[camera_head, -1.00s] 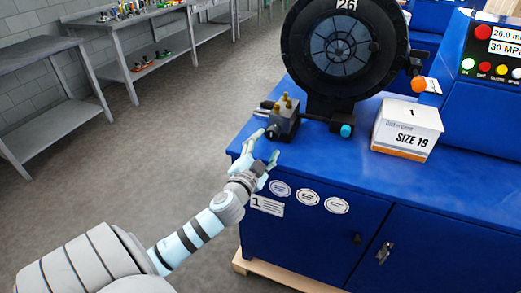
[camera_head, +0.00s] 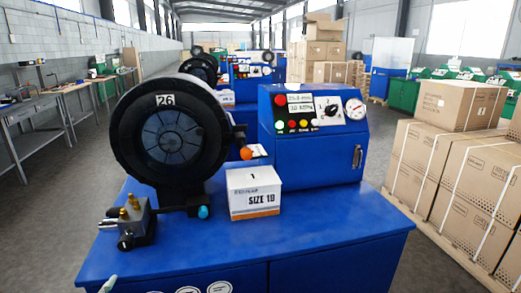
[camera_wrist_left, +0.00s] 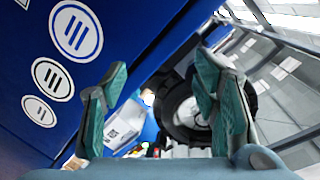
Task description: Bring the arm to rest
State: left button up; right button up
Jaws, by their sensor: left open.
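My left gripper (camera_wrist_left: 162,80) is open and empty in the left wrist view, its two teal fingers spread beside the blue cabinet front (camera_wrist_left: 100,25). In the head view only one pale fingertip (camera_head: 109,285) shows, at the bottom edge in front of the blue bench. The rest of my left arm is out of the head view. My right gripper is in neither view.
A black round crimper head (camera_head: 172,141) marked 26 stands on the blue bench (camera_head: 300,232). A small valve block (camera_head: 132,222) sits at its left, a white SIZE box (camera_head: 254,193) at its right. A control cabinet (camera_head: 315,165) stands behind. Strapped cartons (camera_head: 485,200) stack at right.

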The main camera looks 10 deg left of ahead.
pick_arm(q)
jog(key=s+a+f+n+g, duration=0.1)
jog(key=s+f+g, duration=0.15)
jog(key=f, duration=0.65)
jog(key=s+a+f+g, duration=0.2)
jog(key=s+f, duration=0.1)
jog(key=f, duration=0.6)
jog(key=s+d+f+n+g+h+p, duration=0.15)
jog(key=s+f+g, duration=0.25)
jog(key=s+f, duration=0.95)
jog(key=s+d+f+n+g+h, duration=0.1)
jog(key=s+d+f, duration=0.4)
jog(key=s, duration=0.5)
jog(key=s+d+f+n+g+h, duration=0.1)
jog(key=s+d+f+n+g, duration=0.1)
jog(key=s+d+f+g, duration=0.2)
jog(key=s+d+f, duration=0.2)
jog(key=s+d, duration=0.2)
jog(key=s, duration=0.2)
jog(key=shift+s+d+f+g+p, duration=0.2)
jog(key=shift+s+g+p, duration=0.05)
jog(key=shift+g+p, duration=0.1)
jog(key=shift+n+h, duration=0.25)
